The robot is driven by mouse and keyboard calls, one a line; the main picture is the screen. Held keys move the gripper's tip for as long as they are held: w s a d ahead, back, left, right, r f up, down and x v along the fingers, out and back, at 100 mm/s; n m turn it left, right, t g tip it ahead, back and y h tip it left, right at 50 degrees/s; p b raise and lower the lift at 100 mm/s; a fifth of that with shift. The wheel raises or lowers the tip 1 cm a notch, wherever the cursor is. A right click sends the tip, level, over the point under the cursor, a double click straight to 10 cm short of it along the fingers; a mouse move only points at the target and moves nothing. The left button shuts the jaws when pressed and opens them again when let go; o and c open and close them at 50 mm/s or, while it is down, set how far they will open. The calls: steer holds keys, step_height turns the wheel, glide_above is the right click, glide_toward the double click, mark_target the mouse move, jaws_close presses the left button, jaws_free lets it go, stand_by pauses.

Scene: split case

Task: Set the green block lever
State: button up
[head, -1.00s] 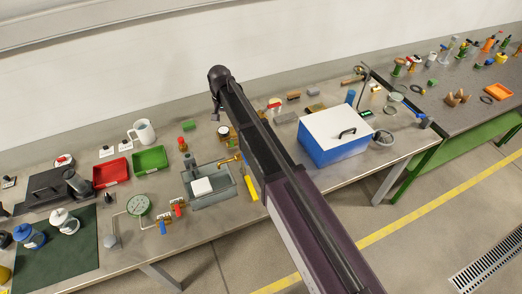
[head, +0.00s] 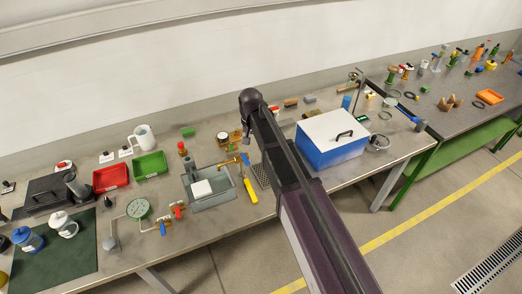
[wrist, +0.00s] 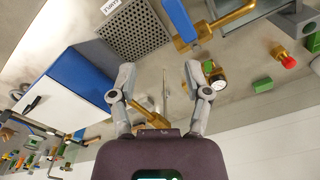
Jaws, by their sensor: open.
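A small green block (head: 188,132) lies on the bench near the wall, behind the grey sink tray. A green block also shows at the right of the wrist view (wrist: 262,84). Another small green block (head: 426,88) lies on the far right bench. I cannot make out a lever on any of them. My gripper (wrist: 160,70) is open, its two fingers well apart, with nothing held between them. It hangs above the bench between the blue box and the gauge.
The blue box with white lid (head: 333,135) stands right of my arm. The grey sink tray (head: 212,202) with a brass tap stands left. A perforated plate (wrist: 135,35) and a round gauge (wrist: 217,82) are near my fingers. Red (head: 111,187) and green (head: 150,175) trays lie farther left.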

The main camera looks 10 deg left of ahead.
steer(key=shift+s+d+f+b, duration=0.15)
steer(key=shift+s+d+f, duration=0.05)
steer(key=shift+d, duration=0.4)
steer(key=shift+s+d+f+b, duration=0.1)
steer(key=shift+s+d+f, duration=0.1)
steer(key=shift+d, duration=0.4)
steer(key=shift+s+d+f+b, duration=0.15)
steer(key=shift+s+d, duration=0.05)
steer(key=shift+d, duration=0.4)
steer(key=s+d+f+b, duration=0.3)
steer(key=s+d, duration=0.2)
steer(key=d, duration=0.3)
steer(key=s+d+f+b, duration=0.3)
steer(key=s+d, duration=0.2)
steer(key=d, duration=0.4)
steer(key=s+d+f+b, duration=0.3)
steer(key=s+d, duration=0.1)
steer(key=d, duration=0.5)
steer(key=shift+s+f+b, duration=0.4)
steer(key=shift+a, duration=0.1)
